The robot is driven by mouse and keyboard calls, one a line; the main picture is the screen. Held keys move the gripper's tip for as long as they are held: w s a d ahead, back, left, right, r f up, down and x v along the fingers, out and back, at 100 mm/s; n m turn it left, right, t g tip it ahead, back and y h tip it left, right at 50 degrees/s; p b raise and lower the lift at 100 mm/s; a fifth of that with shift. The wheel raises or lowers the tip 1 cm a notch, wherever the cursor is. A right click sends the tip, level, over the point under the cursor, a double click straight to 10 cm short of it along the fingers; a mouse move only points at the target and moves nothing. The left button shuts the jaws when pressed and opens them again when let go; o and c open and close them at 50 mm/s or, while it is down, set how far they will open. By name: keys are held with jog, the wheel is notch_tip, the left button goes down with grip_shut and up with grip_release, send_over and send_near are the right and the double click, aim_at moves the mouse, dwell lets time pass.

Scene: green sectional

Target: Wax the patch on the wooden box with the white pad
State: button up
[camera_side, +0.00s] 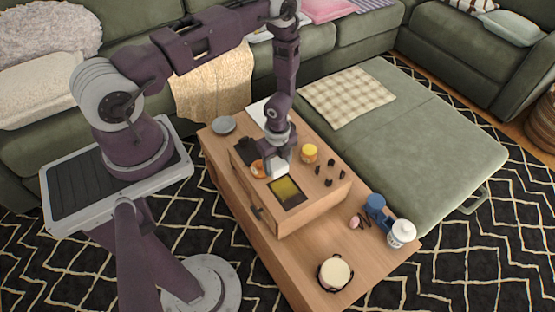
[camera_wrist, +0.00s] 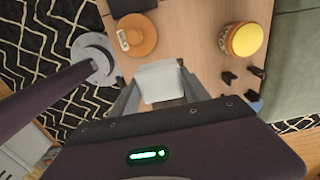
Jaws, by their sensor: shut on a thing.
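The wooden box (camera_side: 305,212) sits on the wooden table in the side view. On its top is a dark-edged rectangular patch with a yellowish middle (camera_side: 286,192). My gripper (camera_side: 279,165) is over the box top, just behind the patch in the side view. It is shut on the white pad (camera_side: 281,171), which also shows between the fingers in the wrist view (camera_wrist: 160,80). I cannot tell whether the pad touches the box. The patch is not visible in the wrist view.
An orange round thing (camera_wrist: 137,35) and a yellow-lidded jar (camera_side: 309,154) stand near the gripper on the box top. Several small black pieces (camera_side: 330,175) lie to the right. A blue item (camera_side: 376,210), a white bottle (camera_side: 401,233) and a round pot (camera_side: 335,273) stand on the table (camera_side: 297,267).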

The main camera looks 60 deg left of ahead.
aim_at(280, 175)
notch_tip(280, 175, down, 5)
jog(key=shift+f, duration=0.1)
jog(key=shift+d+r, duration=0.25)
jog(key=shift+d, duration=0.45)
jog(key=shift+d+f, duration=0.2)
jog(key=shift+d, duration=0.35)
jog(key=shift+d+f, duration=0.15)
jog(key=shift+d, duration=3.8)
jog(key=shift+a, duration=5)
jog(key=shift+w+a, duration=0.2)
jog(key=shift+a, duration=0.05)
jog(key=shift+w+d, duration=0.1)
jog(key=shift+d, duration=5.15)
jog(key=shift+a+r, duration=0.1)
jog(key=shift+a, duration=5.15)
jog(key=shift+r, duration=3.9)
